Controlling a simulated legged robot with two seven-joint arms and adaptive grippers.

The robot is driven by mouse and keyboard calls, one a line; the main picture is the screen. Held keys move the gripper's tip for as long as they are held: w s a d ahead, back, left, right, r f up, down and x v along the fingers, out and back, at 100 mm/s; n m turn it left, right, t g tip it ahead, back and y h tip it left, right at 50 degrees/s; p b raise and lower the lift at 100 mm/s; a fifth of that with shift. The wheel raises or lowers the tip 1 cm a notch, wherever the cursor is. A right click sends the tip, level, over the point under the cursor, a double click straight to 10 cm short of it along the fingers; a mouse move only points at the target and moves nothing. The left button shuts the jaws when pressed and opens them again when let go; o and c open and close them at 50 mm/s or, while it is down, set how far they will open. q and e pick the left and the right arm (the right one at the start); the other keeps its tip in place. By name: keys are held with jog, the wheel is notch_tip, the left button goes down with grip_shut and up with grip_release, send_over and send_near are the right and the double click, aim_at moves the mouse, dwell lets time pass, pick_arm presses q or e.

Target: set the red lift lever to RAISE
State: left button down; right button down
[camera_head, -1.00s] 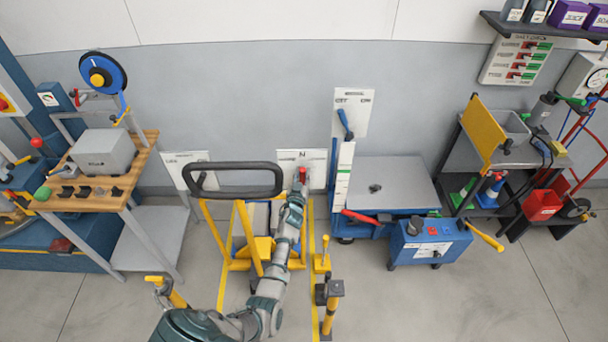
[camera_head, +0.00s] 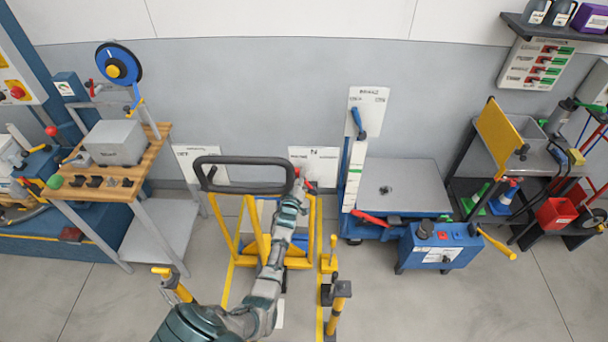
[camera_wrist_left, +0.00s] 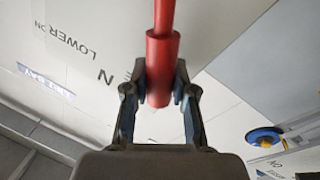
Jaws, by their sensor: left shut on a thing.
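The red lift lever (camera_wrist_left: 164,55) runs down from the top of the left wrist view and ends in a thick red grip. My left gripper (camera_wrist_left: 160,88) has its two dark fingers closed on either side of this grip. In the head view, my left gripper (camera_head: 300,186) is at the lower left part of the white lever plate (camera_head: 325,170), mostly covering the lever. The plate has an "N" at its top middle. The wrist view shows "LOWER" and "N" on the plate, rotated. I cannot read the lever's exact setting. My right gripper is not in view.
A black-handled yellow cart (camera_head: 240,188) stands just left of my arm. Yellow posts (camera_head: 338,305) stand to its right. A blue lift table (camera_head: 400,185) and a blue box (camera_head: 437,247) are further right. A wooden bench (camera_head: 110,188) stands at the left.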

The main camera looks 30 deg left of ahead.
pick_arm(q)
jog(key=shift+s+a+f+n, duration=0.25)
jog(key=shift+a+n, duration=0.2)
jog(key=shift+n, duration=0.25)
jog(key=c, duration=1.1)
grip_release()
jog(key=shift+w, duration=0.1)
jog(key=shift+o, duration=0.9)
jog(key=shift+w+a+f, duration=0.1)
jog(key=shift+f, duration=0.1)
jog(key=v, duration=1.2)
jog(key=shift+f, duration=0.1)
